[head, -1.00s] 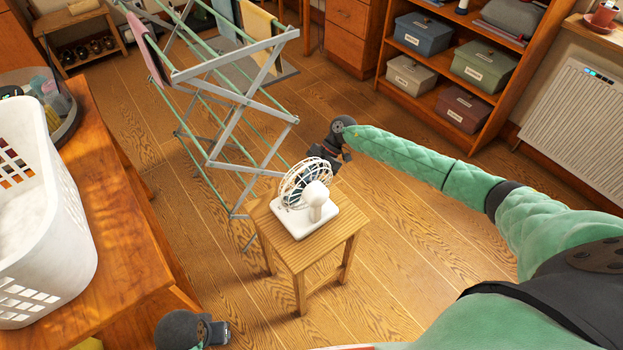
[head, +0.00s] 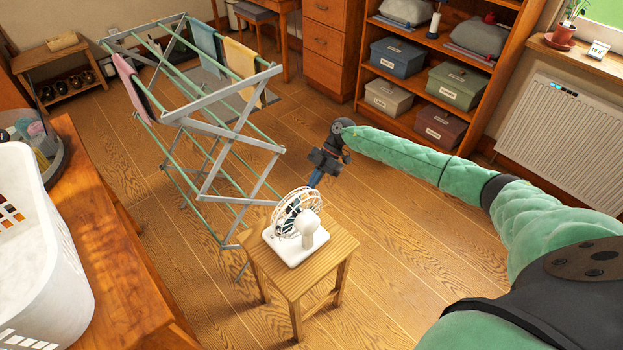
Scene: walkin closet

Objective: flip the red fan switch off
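A small white desk fan (head: 307,229) stands on a wooden stool (head: 338,247), with its rounded motor housing towards me and its wire cage on the far side. No red switch can be made out on the part of the fan that shows. My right gripper (head: 315,181) hangs just beyond and above the fan's cage, pointing down. A bluish fingertip part shows close to the top of the cage. Whether it touches is unclear, and its opening is too small to judge. My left gripper is out of view.
A folding drying rack (head: 205,115) with cloths stands close behind and left of the stool. A white laundry basket (head: 40,270) sits on a wooden counter (head: 110,255) at left. Shelves with boxes (head: 455,85) and a radiator (head: 562,135) line the back right. Floor right of the stool is clear.

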